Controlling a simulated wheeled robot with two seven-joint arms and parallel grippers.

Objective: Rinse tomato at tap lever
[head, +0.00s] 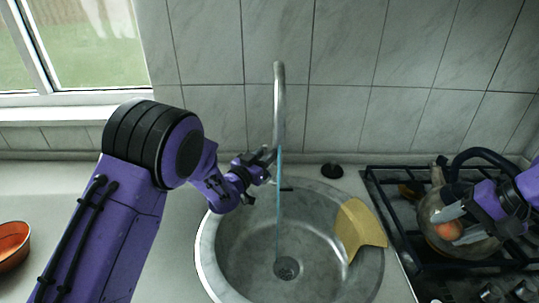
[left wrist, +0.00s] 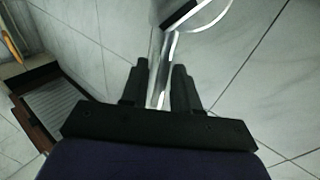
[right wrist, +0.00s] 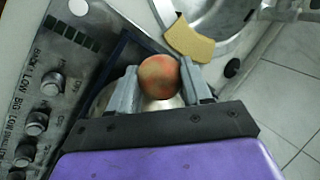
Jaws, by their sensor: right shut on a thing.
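The tomato (head: 448,230) is red-orange and held between the fingers of my right gripper (head: 455,222), over a metal pot (head: 430,213) on the stove. The right wrist view shows the tomato (right wrist: 158,76) gripped between both fingertips (right wrist: 160,85). The tall metal tap (head: 279,95) stands behind the sink, and a thin blue stream of water (head: 278,215) falls into the basin. My left gripper (head: 268,163) is at the tap's side; its fingers (left wrist: 161,85) stand apart with a shiny metal bar between them in the left wrist view. I cannot make out the lever separately.
The round metal sink (head: 235,245) has a yellow cloth (head: 358,228) over its right rim. The black stove grate (head: 390,205) lies to the right. An orange bowl (head: 13,245) stands at the far left. A black round object (head: 332,170) sits behind the sink.

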